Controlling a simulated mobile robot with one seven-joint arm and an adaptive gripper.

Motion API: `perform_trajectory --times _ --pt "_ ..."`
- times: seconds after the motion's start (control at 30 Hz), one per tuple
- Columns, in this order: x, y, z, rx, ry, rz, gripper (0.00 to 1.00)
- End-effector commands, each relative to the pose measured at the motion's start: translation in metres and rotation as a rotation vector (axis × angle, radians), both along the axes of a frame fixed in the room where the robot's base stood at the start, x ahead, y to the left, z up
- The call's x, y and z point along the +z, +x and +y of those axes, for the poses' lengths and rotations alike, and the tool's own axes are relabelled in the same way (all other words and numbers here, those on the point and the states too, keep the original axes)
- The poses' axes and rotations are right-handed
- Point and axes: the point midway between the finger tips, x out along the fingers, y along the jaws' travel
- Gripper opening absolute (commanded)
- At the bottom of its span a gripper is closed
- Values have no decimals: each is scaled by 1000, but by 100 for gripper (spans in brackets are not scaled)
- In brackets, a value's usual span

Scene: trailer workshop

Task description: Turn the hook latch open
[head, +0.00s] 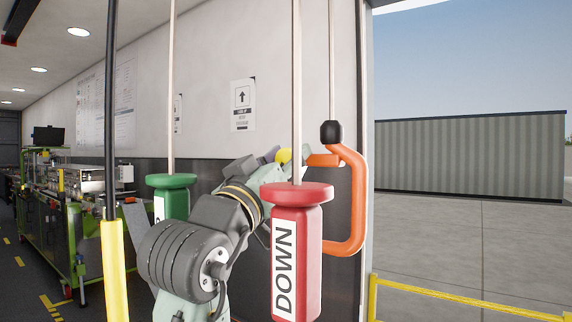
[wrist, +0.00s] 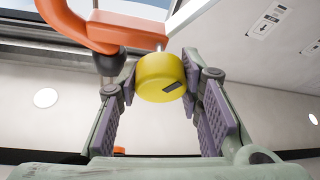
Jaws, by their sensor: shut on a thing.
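The orange hook latch (head: 350,200) is a C-shaped bar with a black collar (head: 332,133), hanging by the doorway edge in the head view. Its upper part also shows in the wrist view (wrist: 120,28), at the top. A round yellow knob (wrist: 161,72) sits just below its orange arm, next to a short metal pin. The knob also shows in the head view (head: 283,155). My gripper (wrist: 160,85) is shut on the yellow knob, with a finger on each side of it. In the head view, the red handle hides part of my gripper and the latch.
A red handle marked DOWN (head: 297,265) hangs on a cord close in front of my arm. A green handle (head: 171,195) hangs at left, and a yellow-and-black pole (head: 115,270) stands further left. A yellow rail (head: 460,297) crosses the open doorway side at right.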

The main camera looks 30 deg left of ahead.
Motion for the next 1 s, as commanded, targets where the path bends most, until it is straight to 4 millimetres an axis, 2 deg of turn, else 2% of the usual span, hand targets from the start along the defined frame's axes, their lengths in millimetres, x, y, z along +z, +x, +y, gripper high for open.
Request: perform_trajectory --times 0.57,0.6,0.9,1.0 --pt "0 0 -1 -1 39 -2 0" --pt "0 0 -1 -2 39 -2 34" --pt "0 0 -1 -1 38 -3 54" --pt "0 0 -1 -1 38 -3 54"
